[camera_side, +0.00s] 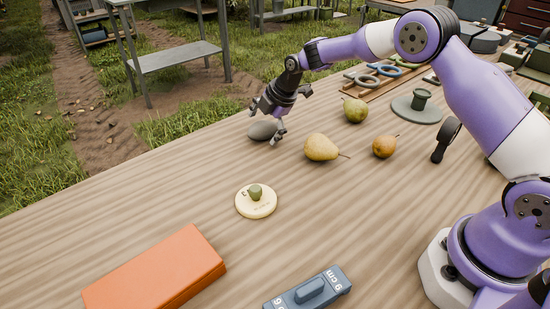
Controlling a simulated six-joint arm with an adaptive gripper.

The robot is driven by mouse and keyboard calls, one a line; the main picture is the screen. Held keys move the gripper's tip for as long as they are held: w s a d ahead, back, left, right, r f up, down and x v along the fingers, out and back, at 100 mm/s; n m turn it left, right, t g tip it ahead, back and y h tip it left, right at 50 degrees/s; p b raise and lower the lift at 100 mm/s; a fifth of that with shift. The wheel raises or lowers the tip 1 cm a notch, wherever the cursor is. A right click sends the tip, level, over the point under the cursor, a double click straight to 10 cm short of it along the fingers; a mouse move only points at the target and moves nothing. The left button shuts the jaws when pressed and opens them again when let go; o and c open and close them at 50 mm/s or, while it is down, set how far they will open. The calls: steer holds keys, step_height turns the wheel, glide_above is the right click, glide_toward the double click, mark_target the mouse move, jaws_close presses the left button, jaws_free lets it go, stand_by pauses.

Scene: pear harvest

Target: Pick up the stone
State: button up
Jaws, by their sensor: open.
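The stone (261,131) is a smooth grey oval lying on the wooden table near its far left edge. My gripper (267,124) is open and points down at the stone, with its fingers spread around or just beside it. One finger reaches down in front of the stone's right end and hides part of it. I cannot tell whether the fingers touch the stone.
A yellow pear (321,147) lies close to the right of my gripper. A green pear (355,110) and a brown pear (385,146) are farther right. A round cream disc (256,202), an orange box (157,272) and a blue-grey block (308,291) are nearer the camera.

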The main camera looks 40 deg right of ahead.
steer(key=c, duration=1.5)
steer(key=shift+o, duration=0.2)
